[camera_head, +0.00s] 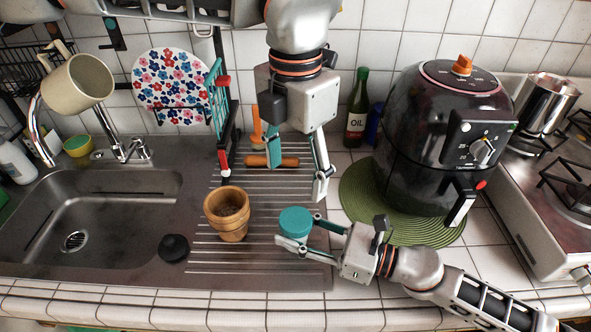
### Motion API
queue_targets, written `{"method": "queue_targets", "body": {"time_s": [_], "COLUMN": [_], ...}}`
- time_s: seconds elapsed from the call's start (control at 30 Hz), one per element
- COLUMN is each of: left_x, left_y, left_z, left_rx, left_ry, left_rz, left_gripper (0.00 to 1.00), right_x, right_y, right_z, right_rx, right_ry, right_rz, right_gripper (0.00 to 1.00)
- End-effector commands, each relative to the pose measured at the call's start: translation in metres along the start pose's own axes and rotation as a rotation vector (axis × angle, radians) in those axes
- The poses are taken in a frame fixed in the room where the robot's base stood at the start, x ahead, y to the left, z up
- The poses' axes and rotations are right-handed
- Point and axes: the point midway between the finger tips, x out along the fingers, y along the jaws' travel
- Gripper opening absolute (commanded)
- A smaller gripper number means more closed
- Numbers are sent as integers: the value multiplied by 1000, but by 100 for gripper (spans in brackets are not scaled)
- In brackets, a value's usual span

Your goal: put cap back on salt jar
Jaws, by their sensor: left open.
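A round teal cap (295,221) sits between the fingertips of my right gripper (297,229), which appears shut on it, above the ribbed drainboard. An open, wood-coloured jar (228,213) stands upright to the left of the cap, apart from it; its inside looks brown. I cannot tell for sure that it is the salt jar. My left gripper (296,181) points down above the back of the drainboard with its fingers spread. It is open and appears empty, behind the cap.
A black round object (174,248) lies left of the jar beside the sink (42,222). A wooden roller-like piece (271,161) lies behind my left gripper. A rack (222,125), oil bottle (357,110) and air fryer (445,140) on a green mat (370,210) stand around.

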Motion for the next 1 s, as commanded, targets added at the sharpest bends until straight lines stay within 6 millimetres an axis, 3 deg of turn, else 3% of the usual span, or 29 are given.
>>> {"method": "queue_targets", "body": {"time_s": [0.03,0.07,0.53,1.0], "left_x": [0,0,1,0], "left_y": [0,0,0,0], "left_z": [0,0,0,0], "left_rx": [0,0,0,0], "left_ry": [0,0,0,0], "left_rz": [0,0,0,0], "left_gripper": [64,64,64,64], "right_x": [0,0,-8,-86], "right_y": [0,0,0,0], "right_z": [0,0,-1,-2], "right_rx": [0,0,3,3], "right_ry": [0,0,1,3], "right_rz": [0,0,-2,-2], "right_gripper": [50,57,57,57]}}
